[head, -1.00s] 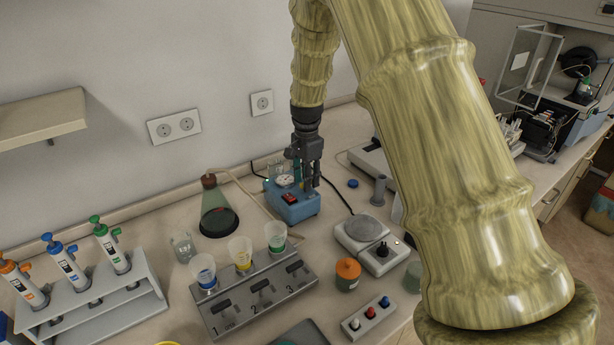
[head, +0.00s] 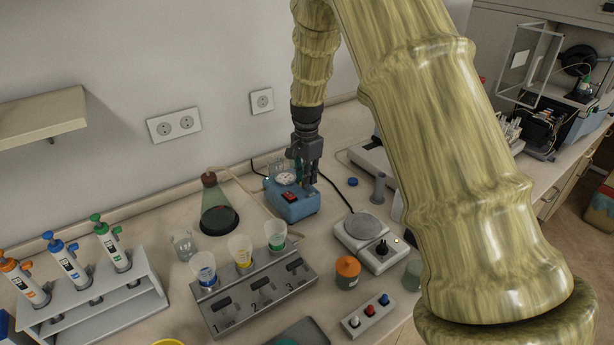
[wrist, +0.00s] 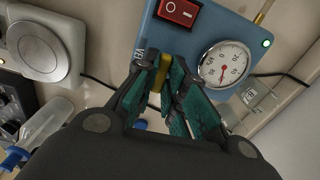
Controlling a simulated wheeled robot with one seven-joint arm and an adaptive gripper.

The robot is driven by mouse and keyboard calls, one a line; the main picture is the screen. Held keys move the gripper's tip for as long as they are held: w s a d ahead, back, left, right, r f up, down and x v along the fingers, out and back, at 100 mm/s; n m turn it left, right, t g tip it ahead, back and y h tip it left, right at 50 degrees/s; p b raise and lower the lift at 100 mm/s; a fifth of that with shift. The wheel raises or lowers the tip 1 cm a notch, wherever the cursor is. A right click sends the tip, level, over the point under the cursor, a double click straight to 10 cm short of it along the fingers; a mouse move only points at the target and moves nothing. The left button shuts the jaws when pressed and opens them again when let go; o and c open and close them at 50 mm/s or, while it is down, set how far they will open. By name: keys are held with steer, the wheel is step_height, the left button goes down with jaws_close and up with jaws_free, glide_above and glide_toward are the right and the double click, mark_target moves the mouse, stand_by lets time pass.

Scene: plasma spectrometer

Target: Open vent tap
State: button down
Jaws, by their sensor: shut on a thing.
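The blue pump box (head: 293,209) stands on the bench by the back wall. In the wrist view its blue face (wrist: 222,28) carries a red rocker switch (wrist: 179,12), a round dial gauge (wrist: 224,64) with a red needle and a small green light. My gripper (head: 308,180) reaches down from above at the pump's right side. In the wrist view my gripper (wrist: 160,72) is shut on a small yellow piece, apparently the vent tap (wrist: 155,83), below the switch and left of the gauge. The fingers hide most of the tap, so its angle cannot be told.
A conical flask (head: 217,212) stands left of the pump, with a tube running towards it. A hotplate (head: 367,240) is to the right. Several cups sit in a numbered grey rack (head: 262,290) in front. A pipette stand (head: 100,295) is at the left.

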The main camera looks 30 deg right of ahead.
steer(key=n+p, duration=0.1)
steer(key=n, duration=0.3)
steer(key=shift+r+n, duration=0.1)
steer(key=shift+n, duration=0.2)
steer(key=n+p, duration=0.1)
steer(key=n, duration=0.3)
steer(key=shift+w+n, duration=0.1)
steer(key=shift+n, duration=0.2)
steer(key=n+p, duration=0.1)
steer(key=n, duration=0.3)
steer(key=shift+n+p, duration=0.35)
steer(key=shift+n, duration=1.65)
steer(key=c, duration=1.5)
jaws_free()
step_height(320, 180, up, 12)
